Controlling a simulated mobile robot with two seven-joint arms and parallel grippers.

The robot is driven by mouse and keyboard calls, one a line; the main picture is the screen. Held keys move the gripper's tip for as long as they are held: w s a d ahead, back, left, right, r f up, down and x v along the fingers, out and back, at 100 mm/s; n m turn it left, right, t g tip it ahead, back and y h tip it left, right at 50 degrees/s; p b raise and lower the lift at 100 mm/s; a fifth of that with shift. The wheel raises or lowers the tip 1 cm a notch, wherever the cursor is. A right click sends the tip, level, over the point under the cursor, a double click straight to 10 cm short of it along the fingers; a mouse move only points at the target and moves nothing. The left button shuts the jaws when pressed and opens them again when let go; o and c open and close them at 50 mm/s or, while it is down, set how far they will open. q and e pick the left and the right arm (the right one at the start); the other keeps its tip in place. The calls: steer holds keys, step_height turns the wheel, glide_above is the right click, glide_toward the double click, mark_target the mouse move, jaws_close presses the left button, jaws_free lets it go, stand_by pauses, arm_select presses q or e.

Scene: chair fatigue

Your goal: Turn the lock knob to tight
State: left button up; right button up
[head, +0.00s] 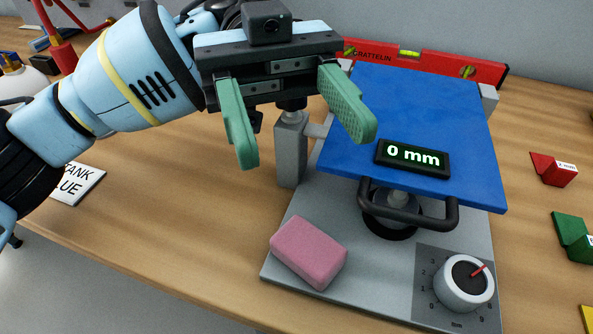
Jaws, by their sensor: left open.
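My left gripper (303,142) reaches in from the upper left, open, with its two green fingers spread wide. The fingers are above and to either side of a grey upright post (291,155) at the left edge of the grey base plate (285,242). A short grey cylinder and a dark part show at the post's top, partly hidden by the gripper; I cannot tell whether this is the lock knob. No tight marking is readable.
A blue seat plate (420,110) carries a display (412,158) reading 0 mm, with a dark handle (408,212) in front. A pink block (308,252) lies on the base plate. A red spirit level (440,63) is behind. Red (553,170) and green (573,237) blocks lie right.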

arm_select(q)
steer(key=s, duration=0.6)
steer(key=shift+s+r, duration=0.3)
steer(key=shift+s, duration=0.05)
arm_select(e)
steer(key=shift+s+r, duration=0.15)
steer(key=shift+s, duration=0.2)
